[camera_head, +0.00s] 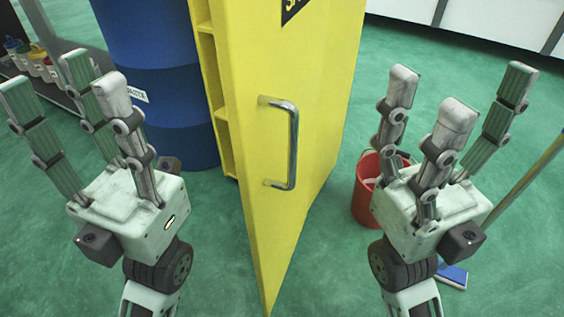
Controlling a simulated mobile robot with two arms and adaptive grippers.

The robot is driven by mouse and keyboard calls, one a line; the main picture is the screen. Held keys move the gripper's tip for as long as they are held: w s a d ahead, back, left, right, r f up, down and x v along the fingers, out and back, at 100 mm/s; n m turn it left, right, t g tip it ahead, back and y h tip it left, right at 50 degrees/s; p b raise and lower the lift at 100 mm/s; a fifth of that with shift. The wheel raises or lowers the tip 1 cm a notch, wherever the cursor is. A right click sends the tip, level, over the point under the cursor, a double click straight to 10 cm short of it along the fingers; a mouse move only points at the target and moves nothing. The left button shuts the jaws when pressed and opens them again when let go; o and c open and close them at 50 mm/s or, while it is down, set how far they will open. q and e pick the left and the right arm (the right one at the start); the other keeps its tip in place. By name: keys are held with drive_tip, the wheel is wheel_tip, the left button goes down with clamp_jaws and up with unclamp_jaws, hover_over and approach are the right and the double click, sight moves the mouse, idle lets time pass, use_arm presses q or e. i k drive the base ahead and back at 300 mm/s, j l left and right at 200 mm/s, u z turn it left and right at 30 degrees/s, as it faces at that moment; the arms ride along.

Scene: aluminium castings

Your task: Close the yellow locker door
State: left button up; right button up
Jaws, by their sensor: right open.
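The yellow locker door (240,150) stands open in the middle of the head view, its near lower corner pointing toward me. Its outer face carries a metal bar handle (293,145) and a dark sign, cut off at the top. Yellow shelves show behind the door's left edge. My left gripper (68,78) is open and empty, left of the door and apart from it. My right gripper (460,90) is open and empty, right of the door and handle, touching neither. Both grippers have their fingers pointing up. The door's top is out of view.
A blue drum (165,60) stands left behind the locker. A red bucket (366,200) stands on the floor behind my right gripper, near a mop or broom pole (530,175). A shelf with small coloured containers (38,60) is at far left. Green floor (330,270) is clear in front.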

sight(270, 54)
drive_tip(key=k+l+u, duration=0.1)
drive_tip(key=l, duration=0.25)
drive_tip(key=k+l+u, duration=0.1)
drive_tip(key=k+l, duration=0.35)
drive_tip(key=l, duration=0.2)
drive_tip(key=l+u, duration=0.05)
